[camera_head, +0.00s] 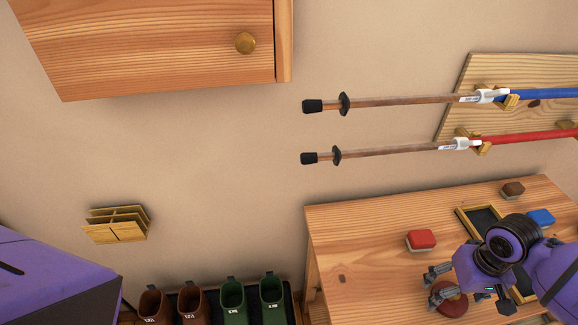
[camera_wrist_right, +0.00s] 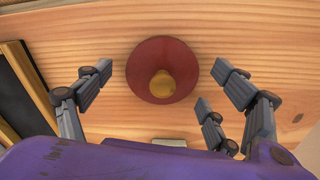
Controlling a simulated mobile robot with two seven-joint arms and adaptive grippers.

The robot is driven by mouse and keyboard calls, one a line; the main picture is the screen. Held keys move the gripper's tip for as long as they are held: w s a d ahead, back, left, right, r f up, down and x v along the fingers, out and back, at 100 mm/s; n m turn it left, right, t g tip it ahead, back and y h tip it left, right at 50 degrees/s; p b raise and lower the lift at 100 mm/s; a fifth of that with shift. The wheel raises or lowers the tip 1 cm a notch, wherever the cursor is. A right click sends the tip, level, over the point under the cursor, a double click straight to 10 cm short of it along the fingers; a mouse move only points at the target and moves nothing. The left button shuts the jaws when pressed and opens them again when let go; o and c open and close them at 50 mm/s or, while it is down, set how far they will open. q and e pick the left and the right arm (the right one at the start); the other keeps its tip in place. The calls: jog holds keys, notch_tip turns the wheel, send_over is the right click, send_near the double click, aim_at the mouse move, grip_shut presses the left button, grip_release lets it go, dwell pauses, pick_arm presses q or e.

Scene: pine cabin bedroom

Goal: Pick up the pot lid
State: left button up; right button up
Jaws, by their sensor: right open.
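The pot lid (camera_wrist_right: 164,55) is a dark red disc with a round tan knob (camera_wrist_right: 162,84) in the middle. It lies on the wooden table, and in the head view the lid (camera_head: 452,303) shows partly behind my right gripper. My right gripper (camera_head: 436,284) comes in from the right, above the table. In the right wrist view its open fingers (camera_wrist_right: 165,95) stand apart on both sides of the lid, with nothing between them in contact. My left gripper is not in view.
Boots (camera_head: 233,300) stand on the left.

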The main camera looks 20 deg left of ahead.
jog(key=c, duration=1)
